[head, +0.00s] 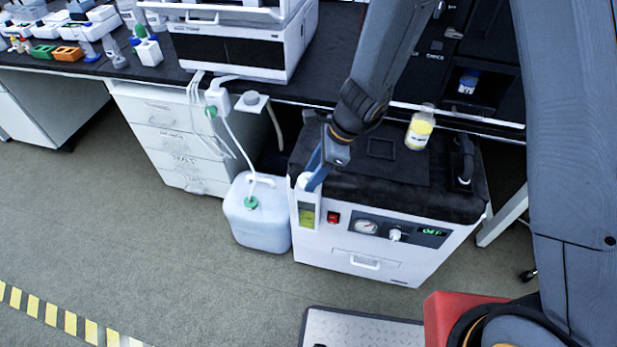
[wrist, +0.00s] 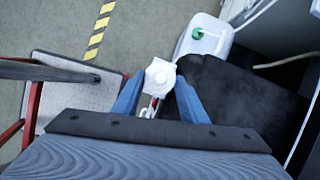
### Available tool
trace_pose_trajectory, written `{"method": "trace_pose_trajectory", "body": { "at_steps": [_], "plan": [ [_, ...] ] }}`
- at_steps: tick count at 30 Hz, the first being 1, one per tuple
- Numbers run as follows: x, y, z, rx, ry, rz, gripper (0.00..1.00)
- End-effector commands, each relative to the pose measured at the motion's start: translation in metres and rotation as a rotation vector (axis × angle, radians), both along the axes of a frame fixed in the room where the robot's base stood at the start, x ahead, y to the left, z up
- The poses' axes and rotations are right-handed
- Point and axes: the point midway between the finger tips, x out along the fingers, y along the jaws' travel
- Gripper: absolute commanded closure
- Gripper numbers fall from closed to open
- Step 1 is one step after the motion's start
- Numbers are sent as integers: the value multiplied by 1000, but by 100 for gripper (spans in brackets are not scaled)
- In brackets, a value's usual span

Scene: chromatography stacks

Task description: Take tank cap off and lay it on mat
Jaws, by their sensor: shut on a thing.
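The white tank cap (wrist: 159,77) sits between my blue fingers in the wrist view, and my gripper (wrist: 160,97) is shut on it. In the head view my gripper (head: 313,178) reaches down to the cap (head: 303,180) at the front left corner of the white machine. The narrow tank (head: 306,213) with a yellow-green level window is directly below the cap. I cannot tell whether the cap is seated or just clear of the tank. A dark mat (head: 405,172) lies on the machine's black top; my arm hides part of the surface.
A bottle with yellow contents (head: 419,128) stands on the machine's top, beside a black handle (head: 464,158). A white jerrycan (head: 257,222) with tubing stands on the floor to the left. The bench edge (head: 330,103) is behind the machine.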

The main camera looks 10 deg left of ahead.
Motion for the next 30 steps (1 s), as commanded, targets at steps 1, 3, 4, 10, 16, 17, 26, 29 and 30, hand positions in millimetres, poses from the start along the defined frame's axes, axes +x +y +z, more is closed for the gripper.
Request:
{"method": "trace_pose_trajectory", "body": {
  "at_steps": [1,3,4,10,16,17,26,29,30],
  "plan": [
    [0,0,0,0,0,0,82],
    [0,0,2,0,-1,1,82],
    [0,0,4,0,-2,1,82],
    [1,0,33,3,-5,1,82],
    [1,0,72,2,-5,2,82],
    [1,0,77,2,-4,0,82],
    [27,-27,97,-1,-2,-98,82],
    [49,-54,96,-1,-1,-193,82],
    [57,-64,95,-1,-2,-229,82]
  ]
}}
